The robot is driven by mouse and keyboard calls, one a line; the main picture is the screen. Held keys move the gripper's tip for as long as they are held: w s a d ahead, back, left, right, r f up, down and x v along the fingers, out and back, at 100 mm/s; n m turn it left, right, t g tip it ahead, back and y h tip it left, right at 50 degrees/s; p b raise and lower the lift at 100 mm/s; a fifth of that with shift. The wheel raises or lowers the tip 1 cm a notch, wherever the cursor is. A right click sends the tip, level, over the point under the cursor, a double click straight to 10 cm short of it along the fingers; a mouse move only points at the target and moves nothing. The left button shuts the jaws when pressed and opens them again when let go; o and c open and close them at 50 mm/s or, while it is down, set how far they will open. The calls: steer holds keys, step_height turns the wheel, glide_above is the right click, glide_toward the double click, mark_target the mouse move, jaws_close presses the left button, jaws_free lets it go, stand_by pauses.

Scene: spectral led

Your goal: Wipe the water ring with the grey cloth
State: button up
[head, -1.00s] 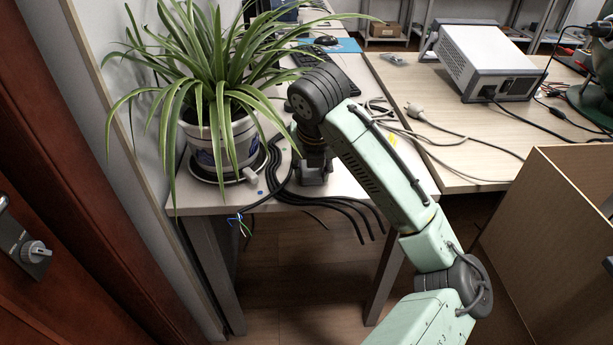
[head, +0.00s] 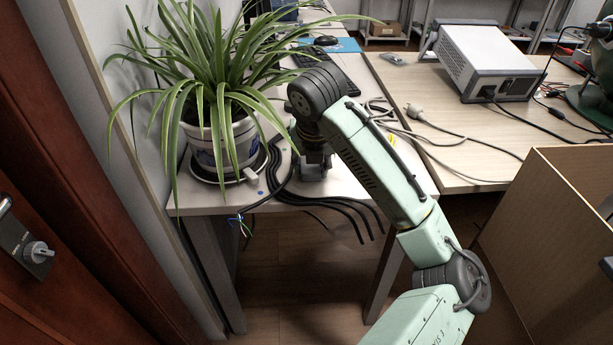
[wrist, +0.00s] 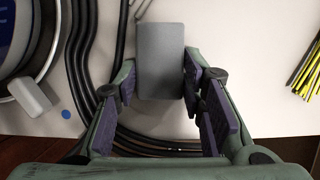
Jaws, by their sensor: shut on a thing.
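The grey cloth (wrist: 160,62) shows in the wrist view as a flat, smooth grey rectangle between my fingers. My gripper (wrist: 160,88) is shut on it, with a finger at each side. In the head view my gripper (head: 314,168) points down at the near end of the light desk (head: 225,202), right of the potted plant. I cannot tell whether the cloth touches the desk top. I cannot make out the water ring in either view.
The plant pot (head: 222,146) on its dark saucer stands close on the left. Black cables (head: 335,200) run beside and below my gripper and hang over the front edge. Grey cables and a white instrument (head: 488,60) lie to the right. A brown panel (head: 545,225) stands at the lower right.

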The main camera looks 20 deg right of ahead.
mark_target(311, 182)
stand_by(0.3)
steer(key=shift+s+a, duration=0.25)
steer(key=shift+s, duration=0.6)
steer(key=shift+s+a, duration=0.25)
steer(key=shift+s, duration=0.6)
steer(key=shift+w, duration=0.1)
steer(key=shift+w+d+f, duration=0.1)
steer(key=shift+w+d, duration=0.2)
steer(key=shift+w, duration=0.55)
steer(key=shift+w+d, duration=0.25)
steer(key=shift+w, duration=0.6)
steer(key=shift+r+p, duration=0.75)
